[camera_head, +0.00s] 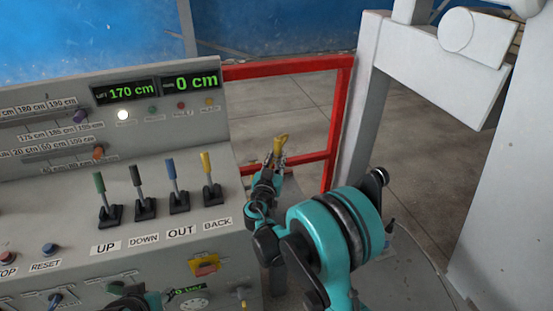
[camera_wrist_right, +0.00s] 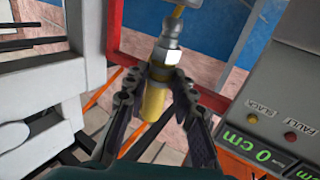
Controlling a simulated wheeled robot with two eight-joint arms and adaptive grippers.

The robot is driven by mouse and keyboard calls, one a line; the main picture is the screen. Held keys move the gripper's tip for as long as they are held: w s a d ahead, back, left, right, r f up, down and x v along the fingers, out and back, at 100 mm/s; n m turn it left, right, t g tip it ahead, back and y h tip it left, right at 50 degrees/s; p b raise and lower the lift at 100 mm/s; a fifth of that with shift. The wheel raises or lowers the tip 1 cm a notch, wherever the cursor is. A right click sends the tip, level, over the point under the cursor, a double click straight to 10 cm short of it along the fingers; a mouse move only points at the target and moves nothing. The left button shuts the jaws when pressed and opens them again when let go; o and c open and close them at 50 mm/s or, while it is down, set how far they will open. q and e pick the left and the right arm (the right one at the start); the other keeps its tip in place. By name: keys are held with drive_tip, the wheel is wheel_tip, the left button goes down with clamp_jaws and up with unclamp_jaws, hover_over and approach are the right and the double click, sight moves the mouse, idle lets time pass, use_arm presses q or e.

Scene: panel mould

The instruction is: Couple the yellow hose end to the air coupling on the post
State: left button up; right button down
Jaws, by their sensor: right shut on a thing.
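My right gripper (camera_head: 275,160) is shut on the yellow hose end (camera_head: 281,142), beside the console's right edge and in front of the red frame. In the right wrist view, my right gripper (camera_wrist_right: 158,82) has its fingers on both sides of the hose end (camera_wrist_right: 153,102), which has a yellow body and a metal nut and fitting. A pale grey part at the top edge is cut off, and I cannot tell if it is the air coupling. A teal and black part of my left gripper (camera_head: 130,301) shows at the bottom edge; its jaws cannot be read.
The grey console (camera_head: 60,205) with levers, buttons and green displays stands at the left. The red frame (camera_head: 341,115) stands behind my right gripper, with a grey post (camera_head: 372,125) right of it. White machinery (camera_head: 440,75) fills the upper right. Bare floor shows through the frame.

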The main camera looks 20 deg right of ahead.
drive_tip(key=shift+f+b, duration=0.8)
idle(0.5)
drive_tip(key=shift+r, duration=0.15)
drive_tip(key=shift+r+p, duration=0.3)
drive_tip(key=shift+r, duration=0.1)
drive_tip(key=shift+b, duration=0.4)
idle(1.5)
drive_tip(key=shift+f+b, duration=0.45)
drive_tip(key=shift+f, duration=0.1)
drive_tip(key=shift+r, duration=0.15)
drive_tip(key=shift+r+p, duration=0.35)
drive_tip(key=shift+r, duration=0.05)
